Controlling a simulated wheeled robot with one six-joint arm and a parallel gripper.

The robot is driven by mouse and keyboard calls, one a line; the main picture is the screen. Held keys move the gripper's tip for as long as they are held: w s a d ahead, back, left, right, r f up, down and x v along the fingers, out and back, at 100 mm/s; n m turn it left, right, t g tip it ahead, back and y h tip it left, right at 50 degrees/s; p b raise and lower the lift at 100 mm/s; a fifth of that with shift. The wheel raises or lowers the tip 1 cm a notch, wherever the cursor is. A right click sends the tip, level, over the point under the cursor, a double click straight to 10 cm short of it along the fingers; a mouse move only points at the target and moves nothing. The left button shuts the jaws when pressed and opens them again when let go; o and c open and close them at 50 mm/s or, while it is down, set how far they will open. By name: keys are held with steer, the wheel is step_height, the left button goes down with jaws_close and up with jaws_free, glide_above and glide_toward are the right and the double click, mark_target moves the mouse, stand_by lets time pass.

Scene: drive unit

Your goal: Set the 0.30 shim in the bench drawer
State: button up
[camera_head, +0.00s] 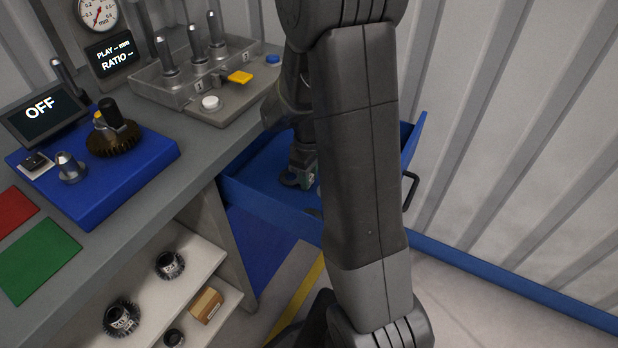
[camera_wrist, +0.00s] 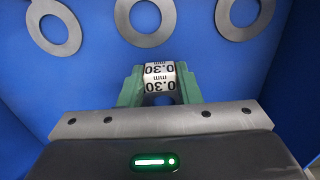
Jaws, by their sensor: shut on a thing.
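My gripper (camera_wrist: 160,88) is shut on the white tag of the 0.30 shim, which reads "0.30 mm" between its green fingers.
Other grey rings lie on the drawer floor, one left (camera_wrist: 53,27) and one right (camera_wrist: 246,16) of the shim. The drawer's walls stand close around my gripper. The bench (camera_head: 190,150) is at left, with a blue pad (camera_head: 120,185) and shelves below. A corrugated wall is at right.

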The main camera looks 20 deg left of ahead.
steer(key=shift+f, duration=0.25)
steer(key=shift+f, duration=0.1)
steer(key=o, duration=0.9)
step_height(320, 180, up, 12)
steer(key=shift+r+p, duration=0.15)
steer(key=shift+p, duration=0.95)
